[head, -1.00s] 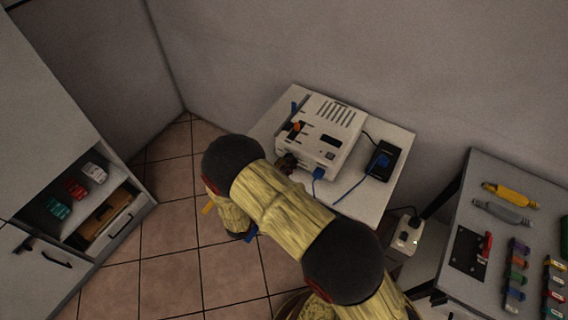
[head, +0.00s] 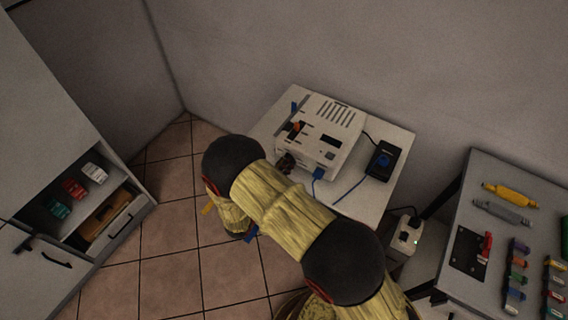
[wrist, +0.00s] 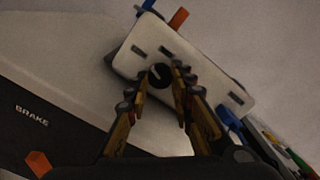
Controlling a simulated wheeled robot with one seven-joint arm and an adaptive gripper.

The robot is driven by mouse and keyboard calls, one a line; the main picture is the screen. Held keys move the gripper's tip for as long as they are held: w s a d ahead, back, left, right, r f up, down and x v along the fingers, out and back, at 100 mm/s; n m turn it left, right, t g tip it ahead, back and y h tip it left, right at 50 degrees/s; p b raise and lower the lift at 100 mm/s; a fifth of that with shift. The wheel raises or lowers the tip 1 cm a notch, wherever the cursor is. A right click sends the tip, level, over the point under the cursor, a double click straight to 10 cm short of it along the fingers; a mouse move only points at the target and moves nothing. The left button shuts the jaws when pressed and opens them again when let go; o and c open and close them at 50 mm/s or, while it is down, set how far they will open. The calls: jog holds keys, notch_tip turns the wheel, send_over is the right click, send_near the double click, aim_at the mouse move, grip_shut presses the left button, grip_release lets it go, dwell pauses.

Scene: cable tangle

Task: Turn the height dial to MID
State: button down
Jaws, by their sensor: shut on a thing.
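The dial (wrist: 160,75) is a round dark knob with a pale mark on the white front panel of the machine (wrist: 205,80). My gripper (wrist: 167,78) has its two fingers on either side of the dial and is shut on it. Dark slots flank the dial on the panel, but I cannot read any position labels. In the head view the white machine (head: 335,118) stands on a small table, and my gripper (head: 285,164) is at its front face. The dial is hidden there.
An orange part (wrist: 179,18) and a blue plug (wrist: 230,118) stick out near the panel. A dark box with a blue top (head: 383,160) and a blue cable share the table (head: 398,143). A dark panel marked BRAKE (wrist: 35,130) shows at lower left in the wrist view.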

jog(key=m+b, duration=0.1)
jog(key=m, duration=0.6)
jog(key=shift+f, duration=0.2)
jog(key=shift+m+b, duration=0.55)
jog(key=shift+m, duration=0.55)
jog(key=shift+w+a+r+m, duration=0.15)
jog(key=shift+r+m, duration=0.05)
jog(key=shift+m, duration=0.4)
jog(key=c, duration=2.4)
grip_release()
jog(key=shift+a+r, duration=0.1)
jog(key=shift+a, duration=0.05)
jog(key=o, duration=0.9)
jog(key=shift+d, duration=0.2)
jog(key=shift+c, duration=0.2)
jog(key=shift+s, duration=0.2)
jog(key=v, duration=1.1)
jog(key=shift+s+a, duration=0.25)
jog(key=shift+a, duration=0.05)
